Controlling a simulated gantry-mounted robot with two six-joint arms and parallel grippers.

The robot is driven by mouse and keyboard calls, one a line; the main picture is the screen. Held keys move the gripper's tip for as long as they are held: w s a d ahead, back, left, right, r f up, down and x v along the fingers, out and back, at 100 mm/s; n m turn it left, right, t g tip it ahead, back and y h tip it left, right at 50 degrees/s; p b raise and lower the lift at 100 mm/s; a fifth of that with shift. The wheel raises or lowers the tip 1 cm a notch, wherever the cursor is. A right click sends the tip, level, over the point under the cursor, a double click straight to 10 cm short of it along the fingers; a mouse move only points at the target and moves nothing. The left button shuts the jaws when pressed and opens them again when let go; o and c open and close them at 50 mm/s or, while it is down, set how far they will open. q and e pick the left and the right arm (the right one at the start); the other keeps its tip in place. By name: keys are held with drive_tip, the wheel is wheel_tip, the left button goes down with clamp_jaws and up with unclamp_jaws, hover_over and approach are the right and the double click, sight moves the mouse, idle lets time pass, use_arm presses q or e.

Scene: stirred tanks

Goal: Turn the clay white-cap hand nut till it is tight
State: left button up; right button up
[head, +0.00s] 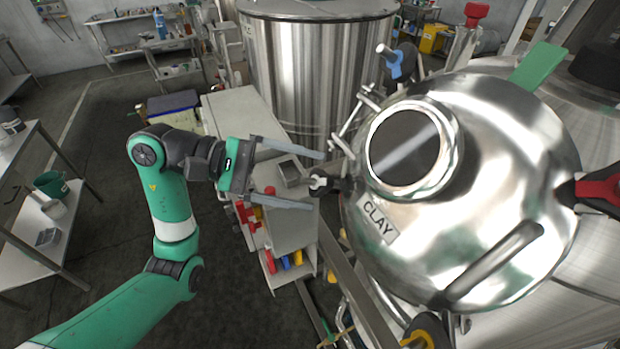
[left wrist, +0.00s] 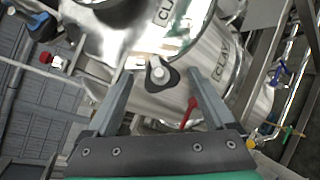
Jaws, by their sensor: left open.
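The clay tank's domed steel lid (head: 510,130) carries a CLAY label (head: 378,221). The white-cap hand nut (head: 320,183) is a dark lobed knob with a pale cap at the lid's left rim. It also shows in the left wrist view (left wrist: 158,76), with a round white cap and a black lobe pointing down. My left gripper (head: 317,181) is open, its two grey fingers pointing at the nut, one on each side of it in both views. I cannot tell whether the fingertips reach fully around it. Nothing is held. My right gripper is not in view.
Other hand nuts sit around the lid: blue (head: 394,62), red (head: 476,14) and yellow (head: 418,338). A grey cart (head: 245,110) with coloured bins stands below my left gripper. A large steel tank (head: 315,70) stands behind.

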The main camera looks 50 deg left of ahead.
use_arm(q)
drive_tip(key=v, duration=1)
drive_tip(key=shift+b, duration=0.3)
